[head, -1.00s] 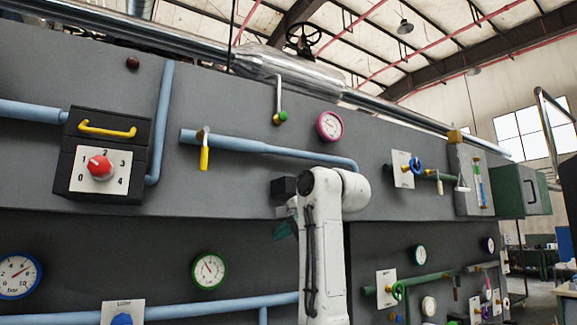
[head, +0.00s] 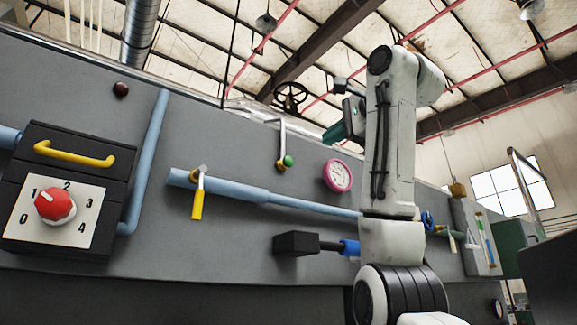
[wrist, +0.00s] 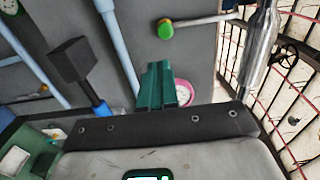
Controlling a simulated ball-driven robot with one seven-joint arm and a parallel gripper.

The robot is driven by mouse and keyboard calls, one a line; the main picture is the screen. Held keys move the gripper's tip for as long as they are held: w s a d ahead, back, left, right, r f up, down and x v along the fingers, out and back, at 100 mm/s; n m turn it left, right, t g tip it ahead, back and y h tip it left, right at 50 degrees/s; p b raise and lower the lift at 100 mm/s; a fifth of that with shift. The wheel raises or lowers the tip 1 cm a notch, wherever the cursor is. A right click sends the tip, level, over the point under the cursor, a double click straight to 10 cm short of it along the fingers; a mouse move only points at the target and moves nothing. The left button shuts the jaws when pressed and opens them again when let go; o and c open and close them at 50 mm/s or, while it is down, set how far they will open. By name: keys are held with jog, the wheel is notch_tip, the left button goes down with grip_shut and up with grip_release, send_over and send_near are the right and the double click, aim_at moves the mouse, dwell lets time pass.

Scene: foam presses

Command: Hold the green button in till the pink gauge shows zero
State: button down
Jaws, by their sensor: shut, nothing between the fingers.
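The green button (head: 289,160) sits on a brass fitting at the lower end of a thin metal pipe on the grey wall. It also shows at the top of the wrist view (wrist: 166,31). The pink gauge (head: 337,175) is just right of and below the button; its needle is too small to read. In the wrist view the gauge (wrist: 184,88) is partly hidden behind my fingers. My gripper (head: 333,133) is raised to the right of the button and apart from it. Its green fingers (wrist: 157,72) are together with nothing between them.
A yellow-handled lever (head: 197,204) on a blue pipe (head: 270,198) is lower left. A black block (head: 296,244) on a rod juts out below the gauge. A box with a red dial (head: 55,205) is at the far left. A handwheel (head: 291,97) stands above the wall.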

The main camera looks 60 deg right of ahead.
aim_at(289, 164)
jog(key=shift+w+d, duration=0.1)
jog(key=p+x, duration=0.5)
jog(key=x, duration=0.7)
jog(key=shift+w+d+r+p, duration=0.1)
jog(key=shift+w+d+p, duration=0.05)
jog(key=shift+w+p, duration=0.25)
jog(key=shift+w+d, duration=0.3)
jog(key=shift+w, duration=0.15)
